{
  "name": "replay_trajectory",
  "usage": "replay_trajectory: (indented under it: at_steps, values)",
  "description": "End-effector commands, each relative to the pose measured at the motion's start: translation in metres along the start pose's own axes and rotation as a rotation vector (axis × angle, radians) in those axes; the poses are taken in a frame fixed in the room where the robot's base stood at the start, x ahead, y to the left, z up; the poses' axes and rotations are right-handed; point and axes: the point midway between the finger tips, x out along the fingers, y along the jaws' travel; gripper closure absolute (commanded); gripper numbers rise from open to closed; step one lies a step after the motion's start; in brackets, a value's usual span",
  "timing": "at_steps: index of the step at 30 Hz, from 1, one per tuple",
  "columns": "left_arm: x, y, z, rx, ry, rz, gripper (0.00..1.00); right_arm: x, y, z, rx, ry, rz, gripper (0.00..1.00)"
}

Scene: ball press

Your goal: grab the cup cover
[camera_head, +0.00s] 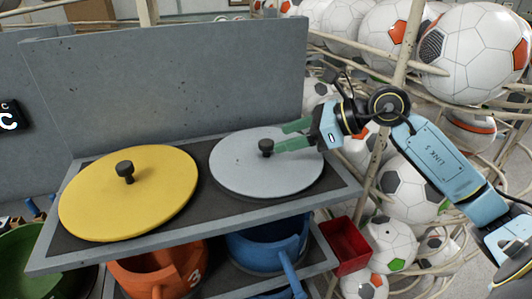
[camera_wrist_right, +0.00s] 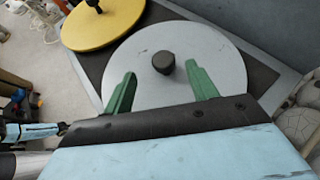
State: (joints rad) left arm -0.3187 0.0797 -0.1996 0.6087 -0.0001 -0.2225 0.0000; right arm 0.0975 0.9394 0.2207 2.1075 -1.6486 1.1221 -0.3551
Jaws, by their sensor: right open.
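A light grey round cover (camera_head: 240,172) with a black knob (camera_head: 266,147) lies flat on the right part of the dark shelf top. A yellow round cover (camera_head: 150,205) with a black knob (camera_head: 125,170) lies on the left part. My right gripper (camera_head: 280,138) is open over the grey cover, with its green fingers pointing toward the knob. In the right wrist view the grey cover (camera_wrist_right: 200,52) fills the middle, and its knob (camera_wrist_right: 164,62) stands just beyond and between the open fingertips (camera_wrist_right: 161,70), not gripped. My left gripper is not seen in the head view.
The shelf (camera_head: 205,225) has a raised grey back panel (camera_head: 170,80). Below it are an orange pot (camera_head: 150,275), a blue pot (camera_head: 265,250) and a red box (camera_head: 345,245). Racks of footballs (camera_head: 475,50) stand at the right behind my arm.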

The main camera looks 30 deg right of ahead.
Motion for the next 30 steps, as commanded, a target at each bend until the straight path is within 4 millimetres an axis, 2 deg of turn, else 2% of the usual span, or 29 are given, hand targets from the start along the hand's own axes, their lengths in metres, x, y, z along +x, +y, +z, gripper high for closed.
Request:
replay_trajectory:
  at_steps: [4, 8, 13, 16, 25, 26, 30]
  values:
    - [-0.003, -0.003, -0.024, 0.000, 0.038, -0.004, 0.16, 0.009, 0.001, 0.001, -0.001, -0.001, 0.001, 0.42]
    - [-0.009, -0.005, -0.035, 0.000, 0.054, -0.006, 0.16, 0.018, -0.001, 0.002, 0.001, -0.002, 0.001, 0.42]
    - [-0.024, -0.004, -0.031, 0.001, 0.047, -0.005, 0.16, 0.043, -0.003, 0.003, 0.002, -0.003, 0.004, 0.42]
    - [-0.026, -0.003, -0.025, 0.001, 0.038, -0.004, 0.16, 0.056, -0.004, 0.002, 0.001, -0.003, 0.002, 0.42]
    - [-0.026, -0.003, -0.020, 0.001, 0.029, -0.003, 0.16, 0.063, -0.004, -0.001, -0.002, 0.000, 0.001, 0.42]
    - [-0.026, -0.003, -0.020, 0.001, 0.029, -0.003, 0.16, 0.063, -0.004, -0.001, -0.002, 0.000, 0.001, 0.44]
    - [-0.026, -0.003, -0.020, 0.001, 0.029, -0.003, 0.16, 0.063, -0.004, -0.001, -0.002, 0.000, 0.001, 0.62]
